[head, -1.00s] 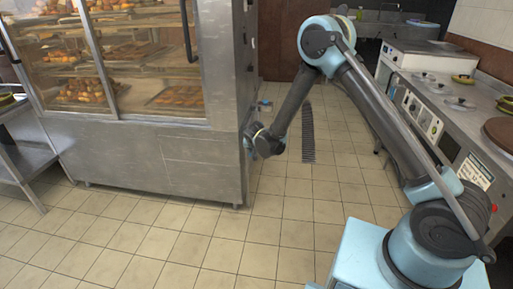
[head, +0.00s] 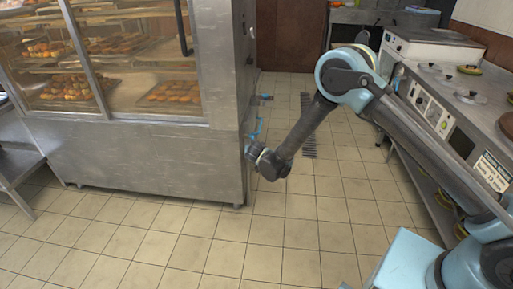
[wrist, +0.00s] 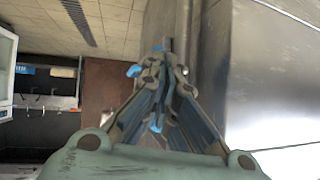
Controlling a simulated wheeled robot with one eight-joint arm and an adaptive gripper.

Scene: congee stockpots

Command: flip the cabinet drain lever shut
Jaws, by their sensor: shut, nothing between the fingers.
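The steel display cabinet (head: 150,165) stands at left in the head view. Small blue lever-like parts show on its right side, an upper one (head: 265,97) and a lower one (head: 257,128); I cannot tell which is the drain lever or how it is set. My gripper (head: 252,150) is beside that side, just below the lower blue part, its fingertips hard to make out. In the wrist view my gripper (wrist: 165,62) is shut and empty. A blue part (wrist: 135,71) shows left of the fingertips, with contact unclear. The cabinet wall (wrist: 265,75) is close at right.
A counter with knobs (head: 440,115) runs along the right side. A long floor grate (head: 309,130) lies in the aisle, with a brown door (head: 290,35) behind. Tiled floor (head: 215,255) in front of the cabinet is clear.

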